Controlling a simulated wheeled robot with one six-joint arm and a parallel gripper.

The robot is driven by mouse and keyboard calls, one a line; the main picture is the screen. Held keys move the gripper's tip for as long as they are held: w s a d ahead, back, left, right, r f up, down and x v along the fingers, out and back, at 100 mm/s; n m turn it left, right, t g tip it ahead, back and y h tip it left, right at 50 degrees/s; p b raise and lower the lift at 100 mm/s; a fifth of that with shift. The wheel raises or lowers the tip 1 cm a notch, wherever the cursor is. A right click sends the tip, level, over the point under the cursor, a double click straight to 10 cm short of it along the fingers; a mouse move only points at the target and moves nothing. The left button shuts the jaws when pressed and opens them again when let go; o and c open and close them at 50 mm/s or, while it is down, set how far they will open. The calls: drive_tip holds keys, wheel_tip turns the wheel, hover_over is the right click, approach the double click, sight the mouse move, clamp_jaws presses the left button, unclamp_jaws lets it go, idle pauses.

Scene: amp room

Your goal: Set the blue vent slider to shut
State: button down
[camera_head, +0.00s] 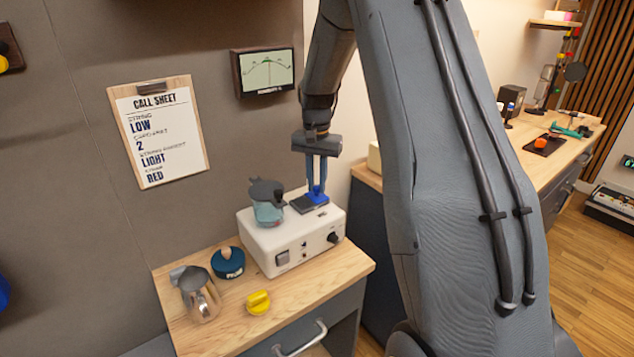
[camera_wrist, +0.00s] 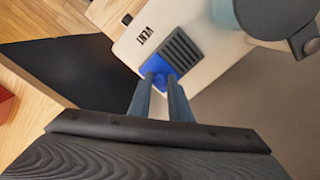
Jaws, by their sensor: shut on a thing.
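The blue vent slider (camera_wrist: 160,78) sits on top of a white box (camera_head: 294,237), beside a dark slatted grille (camera_wrist: 181,48). The word VENT is printed next to it in the wrist view. My gripper (camera_head: 316,189) reaches down from above and is shut on the blue slider's knob, which also shows in the head view (camera_head: 317,197). In the wrist view the fingers (camera_wrist: 161,80) hide part of the knob. The slider's exact position along its track is hard to tell.
A teal and grey vessel (camera_head: 267,207) stands on the box close to the grille. A metal pitcher (camera_head: 199,296), a dark blue round item (camera_head: 228,264) and a yellow item (camera_head: 258,302) stand on the wooden counter (camera_head: 215,333). A call sheet (camera_head: 160,135) hangs on the wall.

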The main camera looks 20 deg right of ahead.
drive_tip(key=shift+s+a, duration=0.25)
drive_tip(key=shift+a, duration=1.1)
drive_tip(key=shift+s+a, duration=0.25)
drive_tip(key=shift+a, duration=1.05)
drive_tip(key=c, duration=1.6)
unclamp_jaws()
drive_tip(key=shift+a, duration=0.25)
drive_tip(key=shift+d, duration=0.2)
drive_tip(key=shift+r, duration=0.25)
wheel_tip(320, 180, up, 7)
drive_tip(key=shift+r+b, duration=0.15)
drive_tip(key=shift+b, duration=0.9)
